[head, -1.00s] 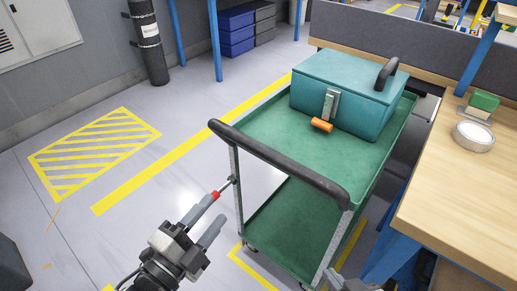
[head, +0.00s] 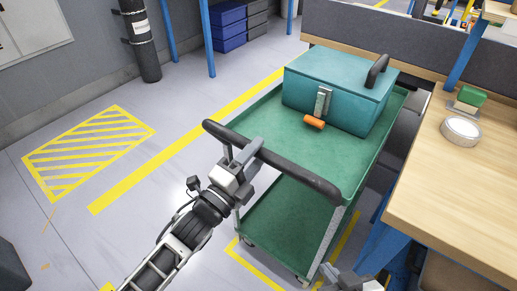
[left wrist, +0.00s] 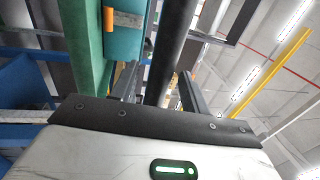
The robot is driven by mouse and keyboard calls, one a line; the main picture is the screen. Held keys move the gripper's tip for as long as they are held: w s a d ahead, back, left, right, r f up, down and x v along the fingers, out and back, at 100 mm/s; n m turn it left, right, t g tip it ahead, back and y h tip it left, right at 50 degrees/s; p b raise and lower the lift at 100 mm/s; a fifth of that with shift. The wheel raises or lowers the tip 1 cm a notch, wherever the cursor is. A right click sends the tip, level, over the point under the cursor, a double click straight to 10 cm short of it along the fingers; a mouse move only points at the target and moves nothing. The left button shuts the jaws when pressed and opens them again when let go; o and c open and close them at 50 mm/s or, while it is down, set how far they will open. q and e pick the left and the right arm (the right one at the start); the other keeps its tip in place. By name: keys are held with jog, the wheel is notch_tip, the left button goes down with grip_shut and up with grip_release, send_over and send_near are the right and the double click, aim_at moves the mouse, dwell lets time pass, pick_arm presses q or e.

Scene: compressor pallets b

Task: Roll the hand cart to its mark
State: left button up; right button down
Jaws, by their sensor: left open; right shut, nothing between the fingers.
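The hand cart is green with two decks; its upper deck (head: 262,124) and lower deck (head: 285,215) show in the head view. Its black push handle (head: 300,178) runs along the near end. My left gripper (head: 243,155) is at the handle's left half, open, with its fingers on either side of the bar. In the left wrist view the dark bar (left wrist: 172,45) passes between the two fingers (left wrist: 157,90); contact cannot be told. My right gripper (head: 345,277) is shut and empty at the bottom edge, partly cut off. A yellow hatched rectangle (head: 88,151) lies on the floor at left.
A wooden workbench (head: 470,190) stands close on the cart's right. Yellow floor lines (head: 250,262) show beside the cart. The floor left of it is clear, crossed by a yellow stripe (head: 170,160).

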pick_arm(q)
jog(key=shift+w+d+r, duration=0.15)
jog(key=shift+w+d, duration=0.25)
jog(key=shift+w, duration=0.15)
